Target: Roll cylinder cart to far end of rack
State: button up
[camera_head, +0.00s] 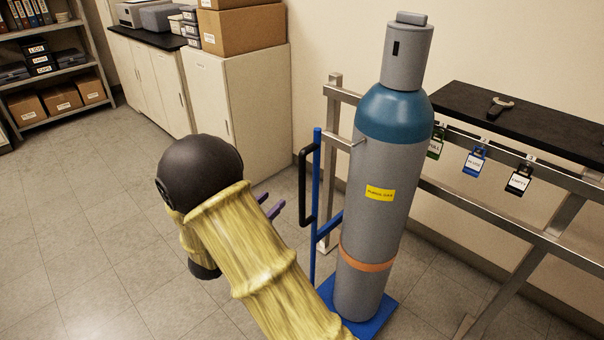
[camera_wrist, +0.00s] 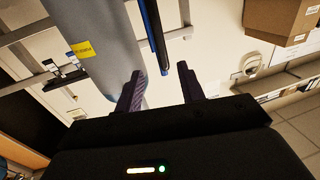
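The cylinder cart has a blue base plate (camera_head: 372,322), a blue upright post (camera_head: 317,215) and a black handle (camera_head: 304,180) on its left side. A tall grey gas cylinder (camera_head: 378,210) with a teal shoulder, yellow label and orange strap stands upright on it, in front of the metal rack (camera_head: 450,195). My gripper (camera_head: 273,204) is left of the handle with purple fingers pointing towards it, apart from it. In the wrist view the fingers are spread (camera_wrist: 160,72) and empty; the cart's blue and black bar (camera_wrist: 154,38) appears between them, further off.
Green, blue (camera_head: 475,160) and black tags hang from the rack's rail. A black shelf (camera_head: 530,120) behind holds a wrench-like tool (camera_head: 500,106). White cabinets (camera_head: 245,115) with boxes stand behind the gripper. The tiled floor (camera_head: 80,220) at left is clear.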

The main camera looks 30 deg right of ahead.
aim_at(300, 174)
jog(key=b+x, duration=0.1)
jog(key=x, duration=1.4)
jog(key=shift+w+d, duration=0.1)
jog(key=shift+c, duration=0.5)
grip_shut()
